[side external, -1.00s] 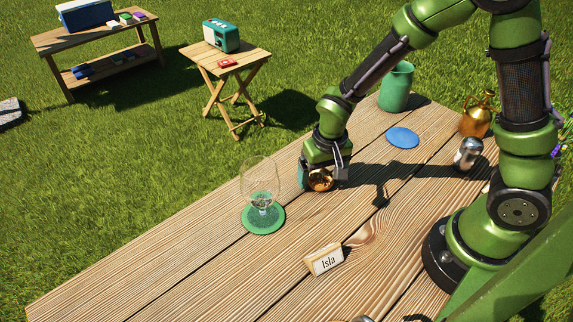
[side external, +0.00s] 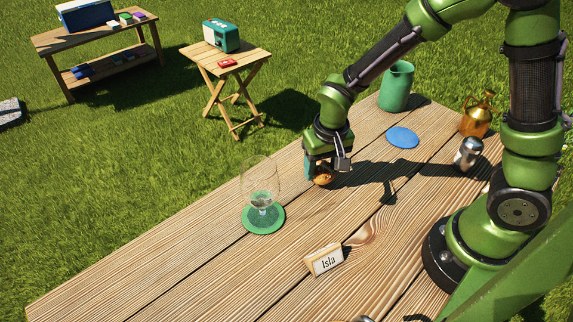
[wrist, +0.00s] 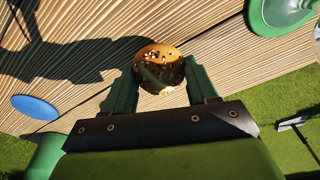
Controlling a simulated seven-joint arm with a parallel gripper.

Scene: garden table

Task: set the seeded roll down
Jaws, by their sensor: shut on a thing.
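The seeded roll (side external: 323,175) is a round golden-brown bun. In the wrist view the roll (wrist: 159,56) sits between the two green fingers of my gripper (wrist: 160,80), with pale seeds on its top. My gripper (side external: 321,172) is shut on it near the table's far left edge. In the side view the fingers partly cover the roll. A gap between the roll and the tabletop (side external: 290,215) is hard to judge, though the roll seems slightly above the wood.
A wine glass (side external: 261,185) stands on a green coaster (side external: 263,219) left of my gripper. A blue disc (side external: 403,138), green pitcher (side external: 396,87), golden jug (side external: 477,115), silver shaker (side external: 467,153) and name card "Isla" (side external: 324,260) are also on the table. Bare wood lies between them.

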